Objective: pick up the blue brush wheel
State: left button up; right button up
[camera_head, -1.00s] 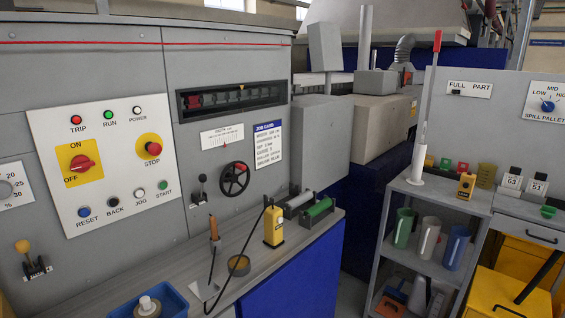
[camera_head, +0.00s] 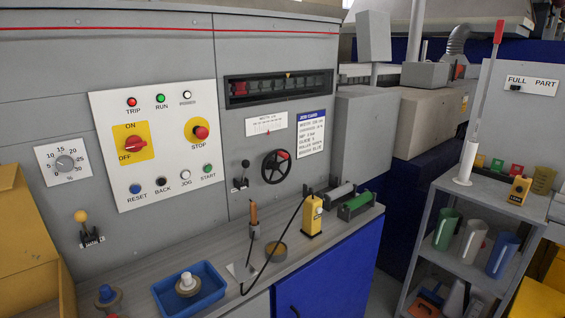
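A round tan brush wheel with a blue hub (camera_head: 107,296) lies on the grey bench at the lower left, cut off slightly by the bottom edge of the view. A similar wheel with a white hub (camera_head: 188,285) lies in the blue tray (camera_head: 218,288) just to its right. Neither of my grippers is in view.
On the bench are a scraper (camera_head: 253,216), a tape-like ring (camera_head: 276,252), a yellow handheld device (camera_head: 312,216) with a black cable, and green (camera_head: 356,206) and grey rollers. The control panel (camera_head: 158,143) rises behind. A shelf cart (camera_head: 470,212) stands right.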

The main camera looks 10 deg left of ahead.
aim_at(108, 298)
jog(key=u, duration=1.45)
jog(key=i+l, duration=0.15)
jog(key=l, duration=0.15)
jog(key=i+l+u, duration=0.1)
jog(key=l, duration=0.2)
jog(key=i+l, duration=0.15)
jog(key=l, duration=0.15)
